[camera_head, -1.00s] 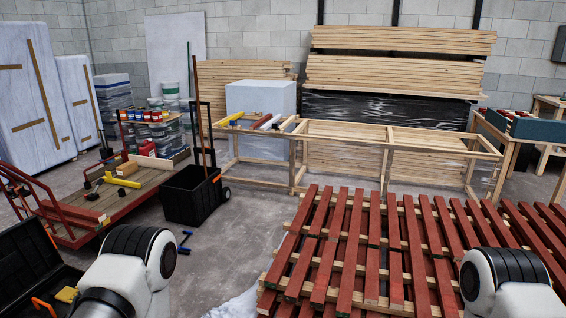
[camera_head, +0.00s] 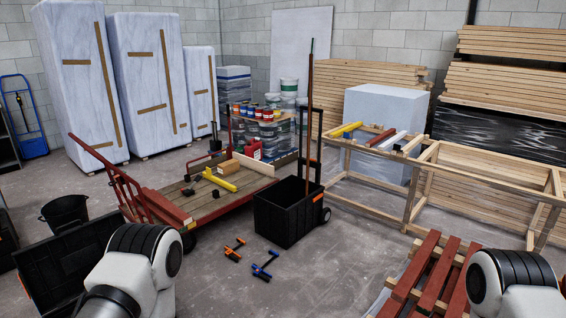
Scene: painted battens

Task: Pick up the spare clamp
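Two small clamps lie on the concrete floor in front of the black bin. One is orange and black (camera_head: 234,250). The other is blue and black (camera_head: 265,265), just to its right, with a small gap between them. The view does not show which one counts as the spare. Only white and black links of my two arms show, at the lower left and lower right; both grippers are out of view. Neither clamp is touched by my arms.
A black wheeled bin (camera_head: 286,214) stands behind the clamps. A flat trolley (camera_head: 160,203) with a red handle is to the left. An open black case (camera_head: 75,262) lies lower left. Red battens (camera_head: 440,280) on a pallet are lower right. The floor around the clamps is clear.

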